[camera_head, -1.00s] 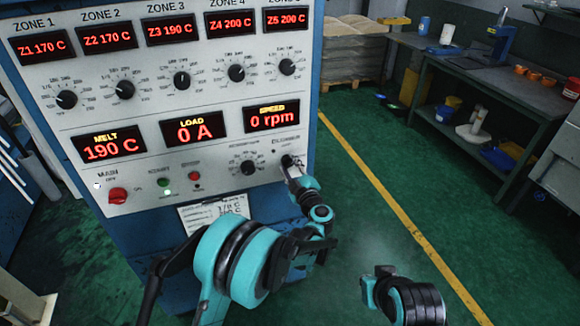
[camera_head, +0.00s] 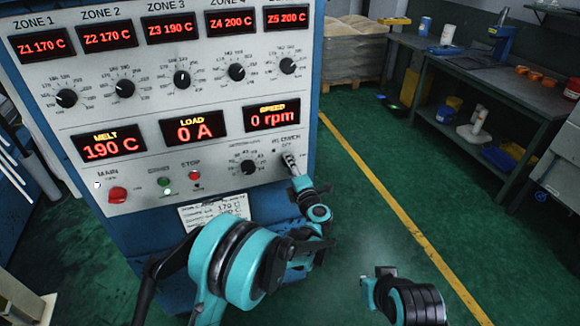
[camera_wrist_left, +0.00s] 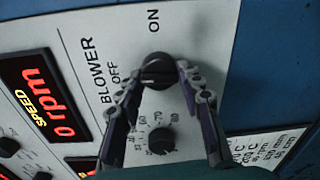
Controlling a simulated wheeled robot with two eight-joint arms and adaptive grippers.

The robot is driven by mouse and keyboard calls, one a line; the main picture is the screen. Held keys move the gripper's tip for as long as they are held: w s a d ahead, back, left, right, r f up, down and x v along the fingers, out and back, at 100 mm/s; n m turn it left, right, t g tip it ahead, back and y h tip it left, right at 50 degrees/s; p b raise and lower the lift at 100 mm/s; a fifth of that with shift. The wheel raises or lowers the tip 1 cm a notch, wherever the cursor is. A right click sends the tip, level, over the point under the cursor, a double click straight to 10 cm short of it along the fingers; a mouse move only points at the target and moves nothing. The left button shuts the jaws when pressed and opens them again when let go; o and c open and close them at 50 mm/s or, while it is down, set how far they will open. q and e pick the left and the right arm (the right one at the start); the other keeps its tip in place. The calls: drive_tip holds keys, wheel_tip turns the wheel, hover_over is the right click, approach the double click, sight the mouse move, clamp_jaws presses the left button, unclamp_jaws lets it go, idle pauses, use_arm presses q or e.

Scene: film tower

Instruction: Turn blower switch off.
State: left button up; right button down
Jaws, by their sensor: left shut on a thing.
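The blower switch (camera_wrist_left: 158,69) is a round black knob on the pale control panel, with the labels BLOWER, OFF and ON around it in the left wrist view. My left gripper (camera_wrist_left: 160,76) is shut on this knob, one finger on each side. In the head view my left gripper (camera_head: 290,160) is at the lower right of the panel (camera_head: 225,155) and covers most of the knob. The knob's pointer direction is hard to tell behind the fingers. The right gripper is not clearly seen; part of my right arm shows at the bottom right.
A dial (camera_head: 248,167) sits just left of the blower switch, with a speed display (camera_head: 271,116) reading 0 rpm above. Red and green buttons and a red main switch (camera_head: 117,195) are further left. A workbench (camera_head: 480,75) stands at the right. The green floor between is clear.

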use_arm(q)
drive_tip(key=shift+n, duration=0.3)
idle(0.4)
drive_tip(key=o, duration=1.1)
drive_tip(key=shift+o, duration=0.2)
drive_tip(key=v, duration=1.2)
